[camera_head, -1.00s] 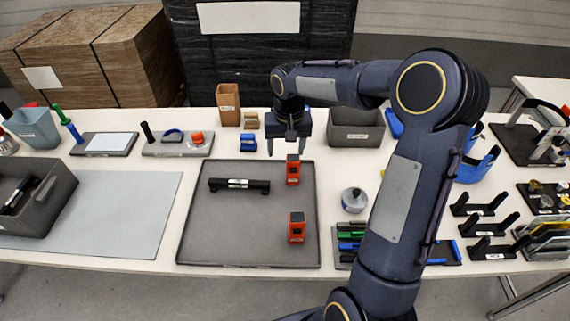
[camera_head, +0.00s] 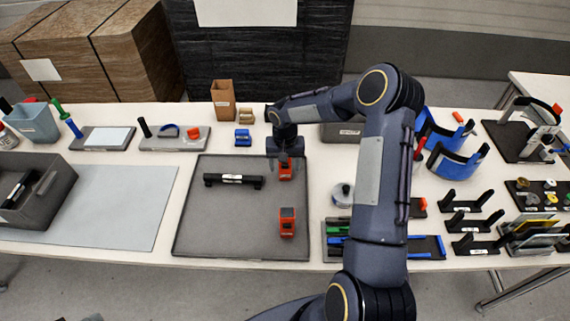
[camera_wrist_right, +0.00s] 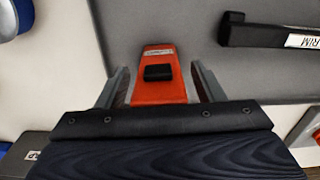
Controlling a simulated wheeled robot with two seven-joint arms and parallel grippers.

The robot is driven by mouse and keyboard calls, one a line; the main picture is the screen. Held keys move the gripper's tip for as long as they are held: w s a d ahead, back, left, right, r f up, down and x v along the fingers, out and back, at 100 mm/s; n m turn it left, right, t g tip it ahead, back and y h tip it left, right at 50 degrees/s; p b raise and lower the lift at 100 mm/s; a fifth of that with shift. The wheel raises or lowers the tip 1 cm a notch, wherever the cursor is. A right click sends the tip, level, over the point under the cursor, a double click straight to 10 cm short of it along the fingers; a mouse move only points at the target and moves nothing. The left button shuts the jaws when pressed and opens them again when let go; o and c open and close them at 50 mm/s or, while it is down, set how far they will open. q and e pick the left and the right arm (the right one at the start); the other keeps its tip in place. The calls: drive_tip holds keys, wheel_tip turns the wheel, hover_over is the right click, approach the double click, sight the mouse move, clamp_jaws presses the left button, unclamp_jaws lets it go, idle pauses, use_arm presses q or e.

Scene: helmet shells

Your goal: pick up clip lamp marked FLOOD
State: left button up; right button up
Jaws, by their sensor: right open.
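Two orange clip lamps are on the grey tray (camera_head: 192,232). The far lamp (camera_head: 285,172) stands near the tray's upper right, right under my right gripper (camera_head: 285,158). The near lamp (camera_head: 287,224) stands by the tray's lower right. In the right wrist view the far lamp (camera_wrist_right: 157,92), with a dark block and a small white label, lies between the two open fingers. I cannot read the label on either lamp. Gaps show between fingers and lamp, and no grip is visible. My left gripper is not in view.
A black bar (camera_head: 234,180) marked RIM (camera_wrist_right: 270,35) lies on the tray, left of the far lamp. A blue clip (camera_head: 243,137) sits behind the tray. A round white-topped canister (camera_head: 342,194) stands to the right, near my arm. A grey bin (camera_head: 340,132) is behind.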

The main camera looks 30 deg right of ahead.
drive_tip(key=c, duration=1.1)
drive_tip(key=shift+r, duration=0.1)
